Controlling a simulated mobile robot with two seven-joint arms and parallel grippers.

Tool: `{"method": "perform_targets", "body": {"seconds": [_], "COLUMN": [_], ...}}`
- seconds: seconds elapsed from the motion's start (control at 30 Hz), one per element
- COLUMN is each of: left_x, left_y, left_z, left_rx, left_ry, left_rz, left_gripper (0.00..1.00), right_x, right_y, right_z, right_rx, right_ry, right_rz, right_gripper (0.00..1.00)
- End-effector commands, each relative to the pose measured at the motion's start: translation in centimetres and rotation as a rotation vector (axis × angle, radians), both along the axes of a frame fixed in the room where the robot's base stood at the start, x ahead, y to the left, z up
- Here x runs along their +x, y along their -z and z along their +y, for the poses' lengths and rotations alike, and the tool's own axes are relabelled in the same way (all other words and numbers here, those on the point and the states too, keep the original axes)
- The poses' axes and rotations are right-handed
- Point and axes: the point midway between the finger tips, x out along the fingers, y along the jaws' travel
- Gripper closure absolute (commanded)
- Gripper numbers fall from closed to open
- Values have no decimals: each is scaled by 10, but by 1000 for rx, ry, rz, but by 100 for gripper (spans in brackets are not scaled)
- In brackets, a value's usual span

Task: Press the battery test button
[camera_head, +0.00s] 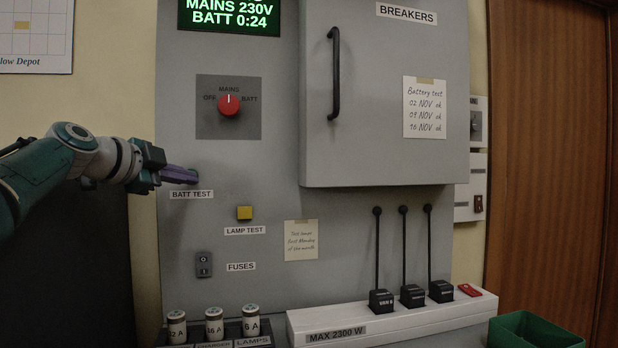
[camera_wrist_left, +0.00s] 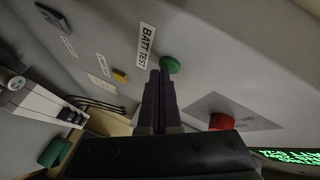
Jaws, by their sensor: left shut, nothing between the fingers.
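The green battery test button (camera_wrist_left: 170,64) shows in the wrist view, beside the BATT TEST label (camera_wrist_left: 145,45). In the head view that label (camera_head: 191,194) sits just below my left gripper (camera_head: 194,177), which hides the button there. My left gripper is shut and empty, its purple fingers pointing at the panel. In the wrist view the fingertips (camera_wrist_left: 160,73) overlap the lower left edge of the button. I cannot tell whether they touch it. My right gripper is in neither view.
The red mains knob (camera_head: 229,105) points to MAINS, above and right of my gripper. A yellow lamp test button (camera_head: 244,213) and a fuses switch (camera_head: 204,265) lie below. The breaker box (camera_head: 385,150) juts out at right. The display (camera_head: 229,16) reads BATT 0:24.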

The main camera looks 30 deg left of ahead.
Motion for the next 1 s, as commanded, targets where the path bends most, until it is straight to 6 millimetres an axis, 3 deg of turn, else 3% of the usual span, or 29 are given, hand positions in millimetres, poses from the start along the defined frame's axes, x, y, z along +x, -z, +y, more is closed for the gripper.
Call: {"method": "perform_targets", "body": {"seconds": [1.0], "left_x": [-13], "left_y": [0], "left_z": [-9], "left_rx": [0], "left_ry": [-1], "left_rz": [0], "left_gripper": [100], "right_x": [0], "right_y": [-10], "right_z": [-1], "right_rx": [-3], "right_ry": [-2], "right_rz": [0], "right_gripper": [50]}}
